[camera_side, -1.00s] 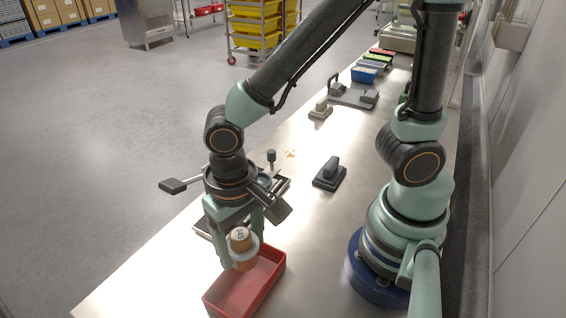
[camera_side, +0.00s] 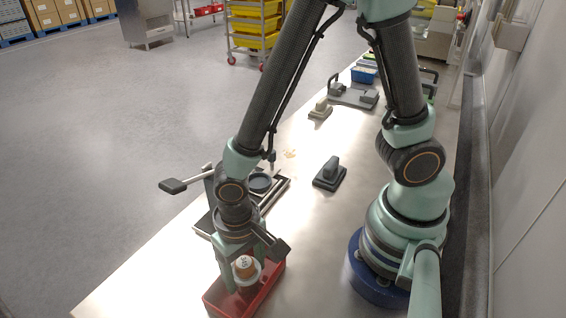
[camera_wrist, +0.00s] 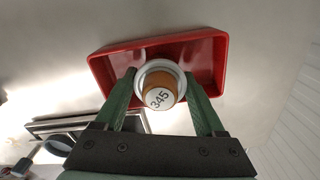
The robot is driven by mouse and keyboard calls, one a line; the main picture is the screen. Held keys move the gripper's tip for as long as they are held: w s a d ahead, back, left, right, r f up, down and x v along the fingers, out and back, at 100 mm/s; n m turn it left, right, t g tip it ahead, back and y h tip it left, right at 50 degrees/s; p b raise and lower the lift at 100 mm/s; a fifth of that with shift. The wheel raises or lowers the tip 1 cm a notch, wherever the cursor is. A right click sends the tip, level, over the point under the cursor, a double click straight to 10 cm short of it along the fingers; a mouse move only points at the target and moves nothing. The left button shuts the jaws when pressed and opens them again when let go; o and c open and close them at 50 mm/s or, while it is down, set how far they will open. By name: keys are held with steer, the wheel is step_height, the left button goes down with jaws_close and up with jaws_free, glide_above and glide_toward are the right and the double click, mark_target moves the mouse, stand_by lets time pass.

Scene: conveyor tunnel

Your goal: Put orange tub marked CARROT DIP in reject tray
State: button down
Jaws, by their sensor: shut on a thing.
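An orange tub (camera_side: 245,267) with a white round face printed 345 is held between the fingers of my gripper (camera_side: 246,277). The words CARROT DIP cannot be read in either view. In the wrist view the tub (camera_wrist: 161,96) has a pale ring around it, and the green fingers of my gripper (camera_wrist: 160,86) press on it from both sides. The red tray (camera_side: 263,293) lies below; the tub is low, within its outline. The tray's floor and wall also show in the wrist view (camera_wrist: 214,58). Whether the tub touches the floor is hidden.
A dark metal frame with a round blue-grey dish (camera_side: 261,183) stands behind the tray. A blue bin (camera_side: 364,75) is at the far end. The bench right of the tray is clear.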

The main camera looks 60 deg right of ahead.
steer(key=shift+f, duration=0.1)
jaws_free()
step_height(320, 180, up, 12)
steer(key=shift+r, duration=0.1)
steer(key=w+d+r+n+t, duration=0.1)
steer(key=w+d+r+t, duration=0.1)
steer(key=d+r, duration=0.3)
steer(key=w+d+r+n+t, duration=0.2)
steer(key=w+d+r+t, duration=0.1)
steer(key=d, duration=0.9)
step_height(320, 180, up, 3)
steer(key=shift+w+f+t, duration=0.15)
steer(key=shift+w+t, duration=0.15)
steer(key=shift+w, duration=0.15)
